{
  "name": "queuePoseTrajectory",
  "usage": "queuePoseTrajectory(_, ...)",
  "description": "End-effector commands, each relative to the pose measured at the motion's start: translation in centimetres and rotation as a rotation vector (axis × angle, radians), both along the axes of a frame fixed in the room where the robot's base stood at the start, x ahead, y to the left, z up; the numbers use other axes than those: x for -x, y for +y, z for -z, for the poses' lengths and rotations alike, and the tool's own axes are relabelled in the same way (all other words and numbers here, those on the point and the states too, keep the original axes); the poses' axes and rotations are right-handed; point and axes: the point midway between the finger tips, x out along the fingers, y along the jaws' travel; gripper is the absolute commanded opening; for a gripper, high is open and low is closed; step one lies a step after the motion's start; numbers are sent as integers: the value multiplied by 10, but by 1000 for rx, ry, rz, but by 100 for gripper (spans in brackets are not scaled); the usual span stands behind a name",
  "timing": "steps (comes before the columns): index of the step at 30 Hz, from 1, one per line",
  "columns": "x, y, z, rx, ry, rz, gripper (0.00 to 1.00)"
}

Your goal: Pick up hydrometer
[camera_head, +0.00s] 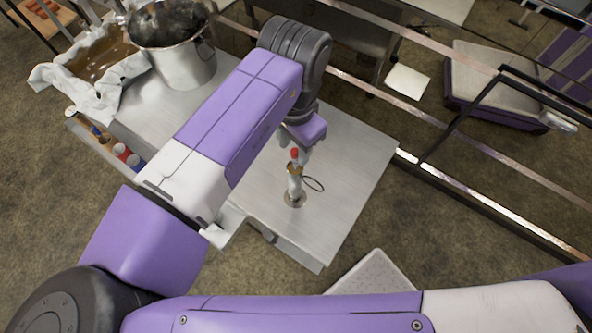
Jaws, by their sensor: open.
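The hydrometer, seen as a red tip (295,153) over a pale stem, stands upright in a slim metal cup (294,190). The cup has a dark loop handle on its right side and a round foot on the steel table (340,185). My gripper (302,152) points down at the red tip from behind and above. It is open; its fingers are small and partly hidden by my wrist. I cannot tell whether they touch the hydrometer.
A steel bucket (183,62) stands at the table's back left, beside a pan of brown liquid (100,52) with a white cloth (88,98). Small bottles (122,152) sit on a side rack. Metal rails (440,115) run behind the table. The tabletop right of the cup is clear.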

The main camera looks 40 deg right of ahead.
Motion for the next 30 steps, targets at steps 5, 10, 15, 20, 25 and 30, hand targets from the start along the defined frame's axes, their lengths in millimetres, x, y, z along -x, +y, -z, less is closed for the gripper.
queuePoseTrajectory(5,5,-1,21,0,3,-1,42)
queuePoseTrajectory(10,5,-1,43,1,0,-1,42)
queuePoseTrajectory(15,5,-1,50,0,0,0,42)
queuePoseTrajectory(20,5,-1,50,0,-1,0,38)
queuePoseTrajectory(25,5,-1,49,0,-1,0,4)
queuePoseTrajectory(30,5,-1,49,0,-1,0,0)
